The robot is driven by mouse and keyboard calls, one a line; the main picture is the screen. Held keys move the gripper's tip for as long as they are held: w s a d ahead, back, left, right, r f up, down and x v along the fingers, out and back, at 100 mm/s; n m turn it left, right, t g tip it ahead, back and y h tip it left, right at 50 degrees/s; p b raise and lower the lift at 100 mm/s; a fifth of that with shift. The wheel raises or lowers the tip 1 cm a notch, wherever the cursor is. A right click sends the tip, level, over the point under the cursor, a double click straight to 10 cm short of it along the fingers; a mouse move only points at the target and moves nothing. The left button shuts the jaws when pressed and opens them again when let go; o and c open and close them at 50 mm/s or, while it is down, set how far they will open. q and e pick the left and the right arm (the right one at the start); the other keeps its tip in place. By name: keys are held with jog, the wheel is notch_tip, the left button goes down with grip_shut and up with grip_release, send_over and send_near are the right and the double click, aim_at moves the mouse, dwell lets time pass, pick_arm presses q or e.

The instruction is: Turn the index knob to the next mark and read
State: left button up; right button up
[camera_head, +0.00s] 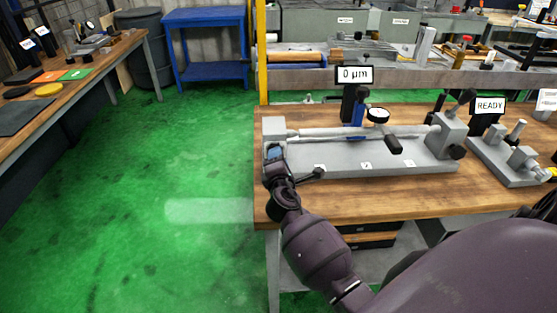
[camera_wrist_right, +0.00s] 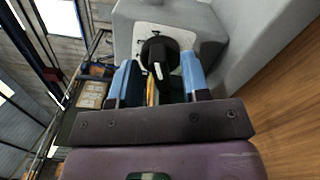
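The black index knob (camera_wrist_right: 158,62) with a white pointer line sits on a pale plate on the grey headstock (camera_wrist_right: 205,30) in the right wrist view. The pointer runs nearly upright in that picture. My right gripper (camera_wrist_right: 158,80) is open, with one blue fingertip on each side of the knob and a visible gap on both sides. In the head view my right gripper (camera_head: 275,155) is at the left end of the grey bench fixture (camera_head: 390,160), and the knob is hidden there. A sign (camera_head: 355,74) above the fixture reads "0 µm". My left gripper is not in view.
A round dial gauge (camera_head: 377,115) stands over the horizontal bar of the fixture. A second grey fixture (camera_head: 515,160) and a "READY" sign (camera_head: 490,105) stand to the right on the wooden bench (camera_head: 400,200). Green floor lies open to the left.

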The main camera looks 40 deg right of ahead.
jog(key=v, duration=1.1)
jog(key=shift+d, duration=0.15)
dwell(0.5)
